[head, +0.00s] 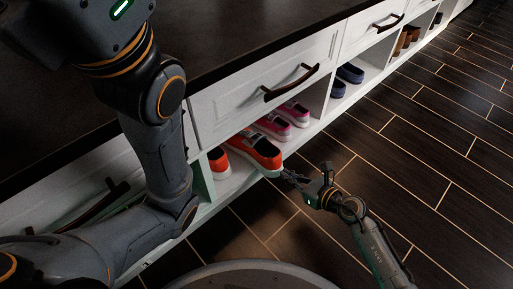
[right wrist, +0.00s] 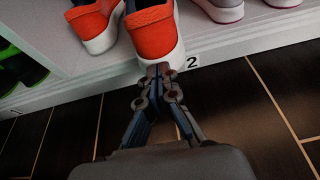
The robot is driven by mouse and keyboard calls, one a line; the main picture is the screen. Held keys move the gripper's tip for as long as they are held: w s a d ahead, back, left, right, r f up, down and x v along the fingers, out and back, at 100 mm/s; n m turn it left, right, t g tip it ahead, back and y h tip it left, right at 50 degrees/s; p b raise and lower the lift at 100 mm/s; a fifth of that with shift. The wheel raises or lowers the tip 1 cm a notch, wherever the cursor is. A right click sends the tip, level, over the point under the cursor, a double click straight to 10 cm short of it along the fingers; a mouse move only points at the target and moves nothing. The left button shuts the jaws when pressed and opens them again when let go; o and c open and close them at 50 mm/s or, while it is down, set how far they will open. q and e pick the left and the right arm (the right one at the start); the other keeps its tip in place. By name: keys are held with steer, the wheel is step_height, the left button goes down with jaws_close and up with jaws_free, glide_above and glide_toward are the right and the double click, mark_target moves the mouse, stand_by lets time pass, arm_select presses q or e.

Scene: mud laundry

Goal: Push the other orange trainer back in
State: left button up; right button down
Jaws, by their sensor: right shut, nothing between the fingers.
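Two orange trainers with white soles stand in a cubby of the white bench. The right-hand trainer (head: 258,153) sticks out to the cubby's front edge, while the left-hand trainer (head: 219,162) sits beside it. In the right wrist view the protruding trainer (right wrist: 154,33) shows its heel, and the other trainer (right wrist: 97,24) is to its left. My right gripper (head: 285,174) is shut and empty, its tips at the protruding trainer's heel (right wrist: 158,68); I cannot tell whether they touch. My left arm crosses the head view, but its gripper is out of view.
Pink shoes (head: 281,121) stand in the same row to the right, with blue shoes (head: 346,79) and brown shoes (head: 406,40) farther along. Green shoes (right wrist: 20,75) are in the cubby at left. Drawers with dark handles (head: 291,83) are above. The dark tiled floor (head: 420,130) in front is clear.

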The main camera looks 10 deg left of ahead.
mark_target(279, 167)
stand_by(0.4)
steer(key=shift+w+a, duration=0.8)
steer(key=shift+a, duration=0.3)
steer(key=shift+w+a, duration=0.75)
steer(key=shift+a, duration=0.35)
steer(key=shift+w+a+b, duration=0.3)
steer(key=shift+w+a, duration=0.4)
steer(key=shift+a, duration=0.3)
steer(key=shift+w+a+b, duration=0.3)
steer(key=shift+w+a, duration=0.4)
steer(key=shift+a, duration=0.25)
steer(key=shift+s+d+p, duration=0.55)
steer(key=shift+s+d, duration=0.15)
steer(key=shift+d, duration=0.35)
steer(key=shift+s+d+p, duration=0.3)
steer(key=shift+s+d, duration=0.45)
steer(key=shift+d, duration=0.3)
steer(key=shift+s+d+p, duration=0.15)
steer(key=shift+s+d, duration=0.6)
steer(key=shift+d, duration=0.3)
steer(key=shift+s+d+p, duration=0.15)
steer(key=shift+s+d, duration=0.55)
steer(key=shift+d, duration=0.3)
